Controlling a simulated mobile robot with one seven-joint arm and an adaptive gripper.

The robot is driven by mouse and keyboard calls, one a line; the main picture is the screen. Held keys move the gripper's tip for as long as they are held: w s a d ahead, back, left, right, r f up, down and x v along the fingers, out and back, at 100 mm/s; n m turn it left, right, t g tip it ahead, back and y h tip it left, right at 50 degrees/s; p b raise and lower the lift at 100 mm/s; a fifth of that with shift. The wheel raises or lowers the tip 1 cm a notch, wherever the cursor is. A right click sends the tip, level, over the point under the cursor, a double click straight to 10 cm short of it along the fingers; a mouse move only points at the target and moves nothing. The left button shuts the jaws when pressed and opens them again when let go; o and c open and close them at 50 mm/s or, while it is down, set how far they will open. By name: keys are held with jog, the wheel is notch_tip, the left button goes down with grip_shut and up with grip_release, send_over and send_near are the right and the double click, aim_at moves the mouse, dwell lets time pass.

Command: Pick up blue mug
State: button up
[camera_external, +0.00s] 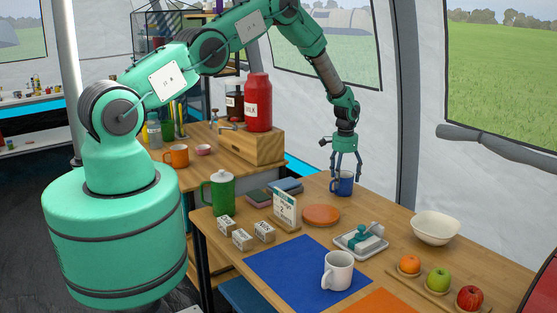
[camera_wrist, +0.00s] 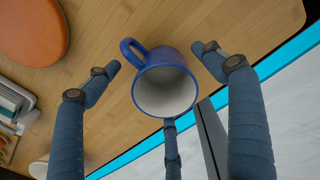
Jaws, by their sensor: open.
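The blue mug (camera_external: 342,184) stands upright near the far edge of the wooden table. In the wrist view the mug (camera_wrist: 165,85) shows from above, with its pale inside and its handle toward the upper left. My gripper (camera_external: 347,172) is directly above and around the mug, pointing down. In the wrist view my gripper (camera_wrist: 160,62) is open, with fingers on the left and right of the mug and a third finger below it. Gaps show between the mug and the left and right fingers. Whether the third finger touches the mug I cannot tell.
An orange round plate (camera_external: 321,215) lies just left of the mug. A butter dish (camera_external: 361,242), a white bowl (camera_external: 436,228), a white mug (camera_external: 338,270), a green mug (camera_external: 221,193) and a small sign (camera_external: 286,209) are on the same table. A tent wall rises behind the table's far edge.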

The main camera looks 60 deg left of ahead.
dwell(0.3)
jog(key=c, duration=1.3)
jog(key=shift+r, duration=0.1)
jog(key=shift+r, duration=0.75)
jog(key=s+r, duration=0.1)
jog(key=s, duration=0.4)
jog(key=s+d+r, duration=0.1)
jog(key=s, duration=0.4)
jog(key=s+r, duration=0.1)
jog(key=s, duration=0.5)
jog(key=shift+d+r, duration=0.2)
jog(key=shift+d, duration=0.05)
